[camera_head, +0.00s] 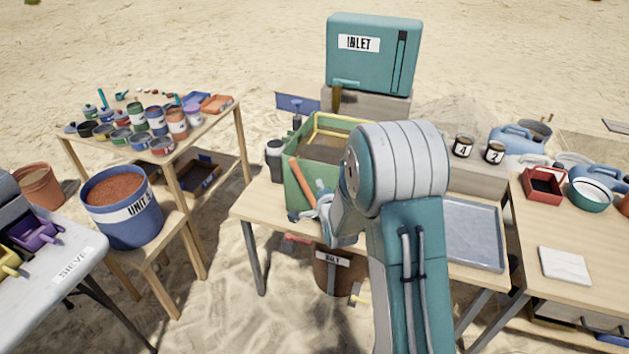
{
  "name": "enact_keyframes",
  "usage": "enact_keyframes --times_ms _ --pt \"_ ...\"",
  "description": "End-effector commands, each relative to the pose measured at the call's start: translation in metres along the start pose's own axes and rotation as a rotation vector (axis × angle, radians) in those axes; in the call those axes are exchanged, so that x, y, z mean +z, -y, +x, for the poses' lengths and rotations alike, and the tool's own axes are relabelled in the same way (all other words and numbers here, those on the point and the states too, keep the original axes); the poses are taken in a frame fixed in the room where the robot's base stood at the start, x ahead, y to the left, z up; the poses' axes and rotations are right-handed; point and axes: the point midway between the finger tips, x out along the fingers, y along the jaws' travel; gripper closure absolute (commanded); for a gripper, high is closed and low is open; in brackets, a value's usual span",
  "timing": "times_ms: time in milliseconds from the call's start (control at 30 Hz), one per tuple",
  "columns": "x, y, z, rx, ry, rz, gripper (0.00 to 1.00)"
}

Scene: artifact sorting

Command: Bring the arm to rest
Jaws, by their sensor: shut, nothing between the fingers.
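My arm rises from the bottom of the view, bends at a large grey joint and folds down to the left. My gripper (319,206) is at the end of it, small and partly hidden by my own arm link. It is shut with nothing seen in it. It is in front of the green crate (300,192) on the middle table, close to the crate's front right side in the picture. I cannot tell whether it touches the crate.
A grey metal tray (473,238) lies right of my arm on the middle table (262,212). A teal INLET box (370,55) stands behind. A blue UNIT bucket (125,222) is at left. A brown bucket (328,275) hangs or stands below the table's front edge.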

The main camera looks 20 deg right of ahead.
Motion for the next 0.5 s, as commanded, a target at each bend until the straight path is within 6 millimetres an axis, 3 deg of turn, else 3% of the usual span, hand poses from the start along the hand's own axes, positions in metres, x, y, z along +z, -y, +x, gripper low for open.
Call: enact_keyframes --times_ms 133,500 --pt "0.0026 0.0014 -0.0086 -0.001 0.000 -0.003 1.00" --pt "0.0025 0.0011 -0.0089 0.000 0.000 -0.003 1.00"
